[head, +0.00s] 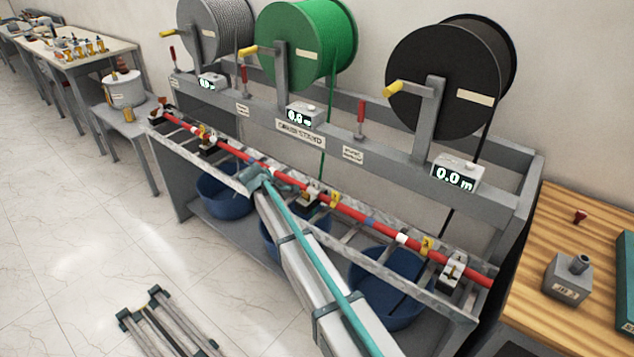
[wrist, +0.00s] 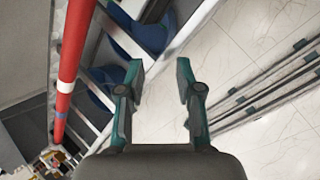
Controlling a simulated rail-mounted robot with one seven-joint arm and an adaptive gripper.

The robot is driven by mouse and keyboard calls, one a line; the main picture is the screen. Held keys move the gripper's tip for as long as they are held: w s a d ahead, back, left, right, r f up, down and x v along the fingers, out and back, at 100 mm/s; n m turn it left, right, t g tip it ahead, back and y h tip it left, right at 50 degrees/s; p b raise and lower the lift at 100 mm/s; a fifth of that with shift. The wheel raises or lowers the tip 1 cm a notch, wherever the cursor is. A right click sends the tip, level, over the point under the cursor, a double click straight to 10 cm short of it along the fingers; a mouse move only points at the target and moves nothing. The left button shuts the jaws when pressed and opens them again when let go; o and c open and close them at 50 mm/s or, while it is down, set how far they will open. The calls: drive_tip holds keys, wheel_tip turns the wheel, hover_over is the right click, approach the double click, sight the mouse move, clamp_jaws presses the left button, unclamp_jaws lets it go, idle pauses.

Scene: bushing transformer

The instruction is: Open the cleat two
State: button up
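A red cable (head: 375,222) runs along the front rail of the cable stand through several small cleats with yellow tags; the tag numbers are too small to read surely. One cleat (head: 207,142) is left of my gripper, one (head: 310,196) is to its right, and another (head: 453,270) is near the right end. My gripper (head: 258,180) is by the rail between the first two, partly hidden by my arm. In the wrist view my gripper (wrist: 160,78) is open and empty, with the red cable (wrist: 69,75) to its left. A blurred cleat (wrist: 54,157) shows at lower left.
Grey, green and black reels (head: 450,75) stand behind the rail, with length meters (head: 455,175) below them. Blue tubs (head: 390,290) sit under the rail. A wooden bench (head: 535,240) is at right. Folded metal legs (head: 165,325) lie on the floor at front left.

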sight(315, 181)
drive_tip(key=w+d+r+m+g, duration=0.1)
drive_tip(key=w+d+r+m, duration=0.1)
drive_tip(key=w+d+r, duration=0.1)
drive_tip(key=w+d+r+m+g+y, duration=0.1)
drive_tip(key=w+d+r+m+g, duration=0.1)
drive_tip(key=d+r, duration=0.2)
drive_tip(key=w+d+r+m+g+y, duration=0.1)
drive_tip(key=w+d+r+m+g, duration=0.1)
drive_tip(key=r, duration=0.4)
drive_tip(key=shift+w+d+r+m, duration=0.25)
drive_tip(key=shift+w+d+m, duration=0.35)
drive_tip(key=shift+w+d, duration=0.35)
drive_tip(key=shift+y, duration=0.3)
drive_tip(key=f+p, duration=0.1)
drive_tip(key=f, duration=0.2)
drive_tip(key=f+p, duration=0.1)
drive_tip(key=f, duration=0.2)
drive_tip(key=f+p, duration=0.1)
drive_tip(key=f, duration=0.3)
drive_tip(key=shift+s+d, duration=0.1)
drive_tip(key=shift+d, duration=0.25)
clamp_jaws()
